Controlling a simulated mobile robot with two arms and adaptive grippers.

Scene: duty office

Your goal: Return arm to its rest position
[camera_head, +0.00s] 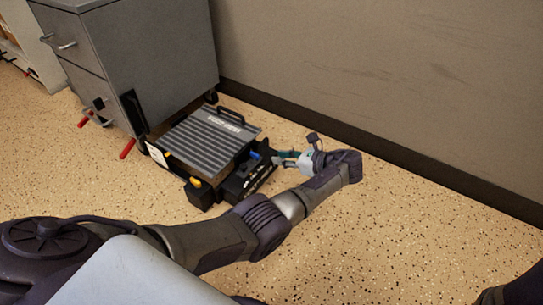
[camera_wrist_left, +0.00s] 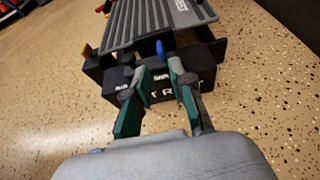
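My left arm (camera_head: 240,235) comes in from the lower left of the head view and reaches out over the floor. Its left gripper (camera_head: 280,158) is at the right side of a black and grey box (camera_head: 205,140). In the left wrist view the left gripper (camera_wrist_left: 159,72) has its two green-sided fingers apart, with nothing held between them. The box's black front (camera_wrist_left: 195,78) with white lettering and a small blue part (camera_wrist_left: 160,50) show just beyond the fingertips. Whether the fingertips touch the box, I cannot tell. My right gripper is not in view.
A grey drawer cabinet (camera_head: 160,50) stands behind the box. Red-handled items (camera_head: 127,148) stick out by its lower side. A grey wall (camera_head: 380,70) with a dark baseboard (camera_head: 400,155) runs along the back. The speckled floor (camera_head: 420,230) at the right is clear.

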